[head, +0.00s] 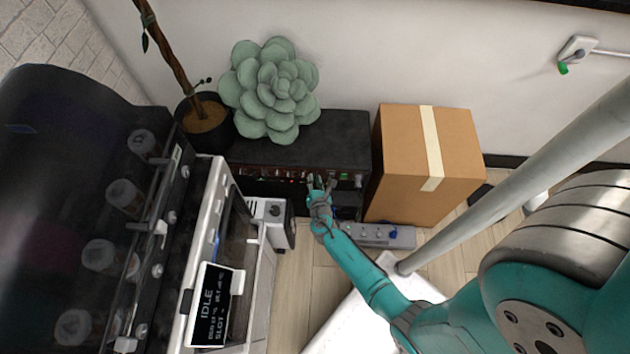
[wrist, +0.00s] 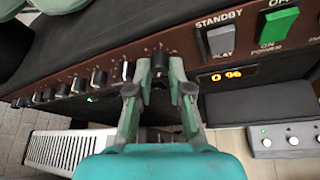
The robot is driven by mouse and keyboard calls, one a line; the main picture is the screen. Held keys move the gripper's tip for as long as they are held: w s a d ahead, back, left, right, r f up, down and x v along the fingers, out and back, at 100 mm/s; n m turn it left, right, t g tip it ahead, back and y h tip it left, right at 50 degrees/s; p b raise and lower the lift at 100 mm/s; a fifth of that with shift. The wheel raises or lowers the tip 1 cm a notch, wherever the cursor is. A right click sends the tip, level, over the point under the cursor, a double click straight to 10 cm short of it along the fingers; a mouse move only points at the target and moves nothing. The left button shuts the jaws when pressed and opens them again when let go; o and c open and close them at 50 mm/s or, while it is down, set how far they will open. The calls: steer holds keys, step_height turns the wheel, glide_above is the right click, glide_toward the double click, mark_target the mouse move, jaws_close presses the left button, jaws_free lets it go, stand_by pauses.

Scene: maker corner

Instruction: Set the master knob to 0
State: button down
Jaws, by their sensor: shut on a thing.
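The amplifier (head: 330,140) is a dark box with a brown front panel against the wall in the head view. In the wrist view its panel (wrist: 120,42) carries a row of knobs. My gripper (head: 320,184) is at this panel. In the wrist view my gripper (wrist: 160,68) has its fingers on both sides of a black knob (wrist: 159,61) with a ring of marks, and is shut on it. The knob's label and pointer are hard to read. The orange display (wrist: 227,76) to its right appears to read "0 %".
Right of the knob are a grey standby/play switch (wrist: 220,41) and a green power switch (wrist: 277,26). More knobs (wrist: 98,78) sit to its left. A cardboard box (head: 400,150) stands right of the amplifier, and a succulent (head: 272,90) sits on top.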

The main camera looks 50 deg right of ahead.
steer(key=shift+n+g, duration=0.4)
steer(key=shift+n, duration=0.1)
steer(key=c, duration=1.1)
jaws_free()
steer(key=v, duration=1.2)
steer(key=shift+a+f, duration=0.1)
steer(key=shift+a, duration=0.1)
